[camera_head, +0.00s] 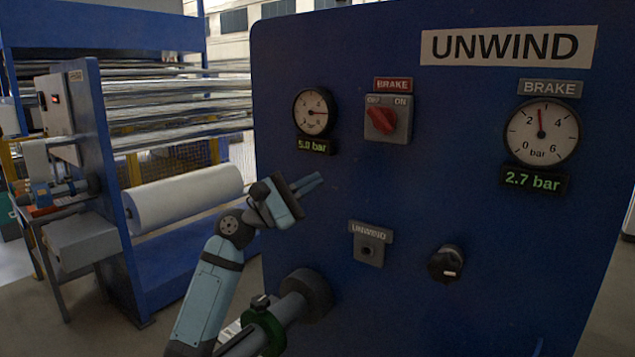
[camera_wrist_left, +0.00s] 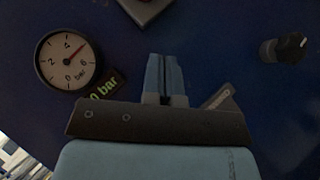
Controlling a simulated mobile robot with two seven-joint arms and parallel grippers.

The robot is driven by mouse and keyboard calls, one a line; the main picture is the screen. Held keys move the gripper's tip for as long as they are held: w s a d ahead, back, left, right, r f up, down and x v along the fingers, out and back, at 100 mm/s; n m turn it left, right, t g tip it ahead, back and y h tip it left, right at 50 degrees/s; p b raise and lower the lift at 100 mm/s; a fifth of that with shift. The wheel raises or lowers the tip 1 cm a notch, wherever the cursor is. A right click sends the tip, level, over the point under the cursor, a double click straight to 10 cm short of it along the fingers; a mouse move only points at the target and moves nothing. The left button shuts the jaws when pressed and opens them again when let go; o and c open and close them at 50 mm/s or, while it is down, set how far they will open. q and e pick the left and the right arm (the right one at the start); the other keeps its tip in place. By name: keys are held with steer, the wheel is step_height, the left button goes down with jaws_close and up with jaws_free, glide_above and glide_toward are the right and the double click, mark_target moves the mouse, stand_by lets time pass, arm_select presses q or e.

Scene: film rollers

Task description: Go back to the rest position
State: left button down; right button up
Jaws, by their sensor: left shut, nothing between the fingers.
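My left gripper (camera_head: 309,184) is in front of the blue unwind panel (camera_head: 460,180), below the small left gauge and apart from any control. Its fingers are together and empty; they also show in the left wrist view (camera_wrist_left: 164,76), pointing at the panel face. A red brake switch (camera_head: 381,121) on a grey plate is above and right of the gripper. A black knob (camera_head: 445,263) is lower right of it. My right gripper is in neither view.
The left gauge (camera_head: 314,112) reads 5.0 bar and the right gauge (camera_head: 541,133) 2.7 bar. A grey shaft with a green collar (camera_head: 265,328) sticks out below my left arm. A white film roll (camera_head: 185,198) and a blue machine frame stand at the left.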

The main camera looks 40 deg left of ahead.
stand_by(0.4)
arm_select(q)
steer(key=s+d+f+m+g+y, duration=0.2)
steer(key=s+d+f+m+g, duration=0.25)
steer(key=f, duration=0.75)
steer(key=s+d+f+m+g+y, duration=0.1)
steer(key=d+f+m+g+y, duration=0.35)
steer(key=f, duration=0.85)
steer(key=s+d+f+m+g+y, duration=0.3)
steer(key=s+f+m, duration=0.2)
steer(key=s+f, duration=0.5)
steer(key=s+d+f+m+g+y, duration=0.4)
steer(key=s+f, duration=0.3)
steer(key=s, duration=0.6)
steer(key=w+d+f+m+t+h+p, duration=0.2)
steer(key=w+d+f+t+h+p, duration=0.1)
steer(key=w+d+f+t+p, duration=0.2)
step_height(320, 180, down, 3)
steer(key=d+t, duration=0.1)
steer(key=t, duration=0.1)
steer(key=shift+f+t+h, duration=0.15)
steer(key=shift+t+h, duration=0.15)
steer(key=shift+h, duration=0.05)
